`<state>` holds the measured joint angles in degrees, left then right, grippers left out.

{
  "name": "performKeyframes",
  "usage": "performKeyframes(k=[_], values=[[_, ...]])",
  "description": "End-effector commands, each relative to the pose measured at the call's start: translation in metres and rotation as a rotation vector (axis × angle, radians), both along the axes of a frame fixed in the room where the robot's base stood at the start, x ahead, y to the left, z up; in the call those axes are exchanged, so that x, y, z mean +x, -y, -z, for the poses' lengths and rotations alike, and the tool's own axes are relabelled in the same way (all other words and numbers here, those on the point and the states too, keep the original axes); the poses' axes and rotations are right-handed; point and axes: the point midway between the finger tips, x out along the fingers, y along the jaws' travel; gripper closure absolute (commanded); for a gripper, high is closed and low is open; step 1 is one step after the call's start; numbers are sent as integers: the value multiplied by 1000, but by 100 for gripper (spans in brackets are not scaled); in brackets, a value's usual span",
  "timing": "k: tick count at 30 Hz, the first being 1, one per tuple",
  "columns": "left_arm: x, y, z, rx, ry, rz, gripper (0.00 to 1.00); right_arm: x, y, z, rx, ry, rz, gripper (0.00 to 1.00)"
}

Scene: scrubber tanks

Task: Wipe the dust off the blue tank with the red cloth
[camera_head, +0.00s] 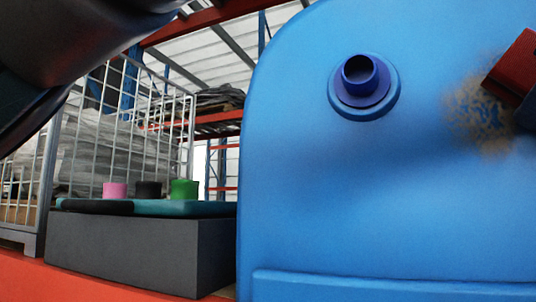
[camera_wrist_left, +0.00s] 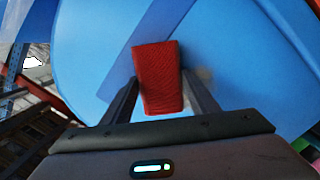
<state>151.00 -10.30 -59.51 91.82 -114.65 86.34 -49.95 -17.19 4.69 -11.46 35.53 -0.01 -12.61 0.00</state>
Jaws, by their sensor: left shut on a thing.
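The blue tank (camera_head: 420,210) fills the right half of the head view, with a round dark-blue port (camera_head: 362,80) on its face. A patch of brown dust (camera_head: 472,118) lies on the tank to the right of the port. The red cloth (camera_head: 512,68), a folded block, is at the right edge, just beside and partly over the dust. In the left wrist view my left gripper (camera_wrist_left: 160,88) is shut on the red cloth (camera_wrist_left: 157,65), the blue tank (camera_wrist_left: 235,45) beyond it. A greyish smudge shows beside the cloth. Whether the cloth touches the tank is unclear. My right gripper is not in view.
A dark grey box (camera_head: 135,250) with a teal top stands left of the tank. Pink (camera_head: 115,189), black (camera_head: 148,190) and green (camera_head: 184,189) pieces sit on it. A wire cage (camera_head: 185,130) and racks stand behind. My dark arm link covers the upper left.

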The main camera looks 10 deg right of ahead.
Motion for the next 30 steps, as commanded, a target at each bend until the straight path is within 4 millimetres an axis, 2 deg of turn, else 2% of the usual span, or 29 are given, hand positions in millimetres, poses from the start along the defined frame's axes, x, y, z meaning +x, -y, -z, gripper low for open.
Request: performKeyframes(k=[8,21,30], values=[[2,-3,1,0,1,-1,67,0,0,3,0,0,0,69],[19,-26,1,0,1,-1,67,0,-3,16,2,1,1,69],[21,-29,0,1,1,0,67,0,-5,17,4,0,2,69]])
